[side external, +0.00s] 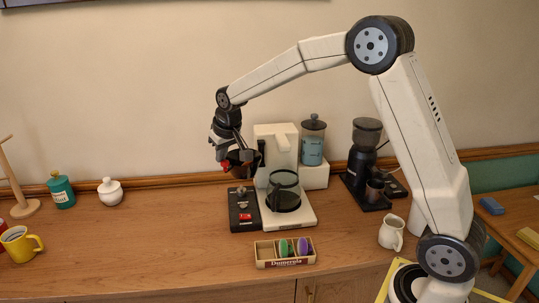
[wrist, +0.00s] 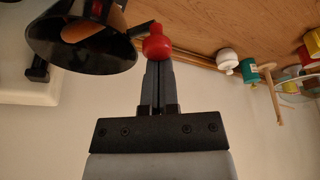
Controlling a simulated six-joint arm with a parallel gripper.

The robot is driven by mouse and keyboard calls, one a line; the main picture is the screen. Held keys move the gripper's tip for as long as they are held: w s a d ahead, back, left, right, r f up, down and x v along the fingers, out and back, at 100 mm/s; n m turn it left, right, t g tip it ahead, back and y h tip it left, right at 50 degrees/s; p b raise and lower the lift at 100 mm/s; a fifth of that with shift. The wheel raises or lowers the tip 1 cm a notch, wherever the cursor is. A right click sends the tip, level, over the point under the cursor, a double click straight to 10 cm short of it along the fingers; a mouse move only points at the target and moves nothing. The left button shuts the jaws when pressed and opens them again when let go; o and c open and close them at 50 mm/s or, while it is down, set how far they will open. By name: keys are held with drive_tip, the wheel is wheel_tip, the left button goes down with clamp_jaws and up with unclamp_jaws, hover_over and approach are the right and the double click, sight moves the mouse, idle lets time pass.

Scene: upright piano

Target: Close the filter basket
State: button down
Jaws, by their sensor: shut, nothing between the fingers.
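The filter basket (side external: 243,164) is a dark cone at the upper front left of the white coffee maker (side external: 276,133), swung out to the left from its body. In the wrist view the black basket (wrist: 70,52) shows at upper left, with an orange-brown filter inside. A red knob (wrist: 156,42) sits at the end of its handle. My gripper (side external: 221,158) is at the basket's left side. In the wrist view my gripper (wrist: 158,66) is shut, its fingertips right by the red knob; I cannot tell whether they touch it.
A glass carafe (side external: 285,188) stands on the coffee maker's plate. A black control box (side external: 243,209) with a red switch is beside it. A capsule box (side external: 266,252) is in front, a black grinder (side external: 361,165) to the right. The counter left of the machine is mostly clear.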

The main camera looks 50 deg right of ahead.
drive_tip(key=shift+s, duration=0.35)
drive_tip(key=shift+s+d+n, duration=0.1)
drive_tip(key=shift+s+n, duration=0.7)
drive_tip(key=s+d+n+g+y, duration=0.2)
drive_tip(key=s+d+n+y, duration=0.2)
drive_tip(key=s+d+n, duration=0.9)
drive_tip(key=shift+s+d+n, duration=0.3)
drive_tip(key=shift+s+d, duration=0.5)
drive_tip(key=shift+d, duration=0.1)
idle(0.3)
idle(0.6)
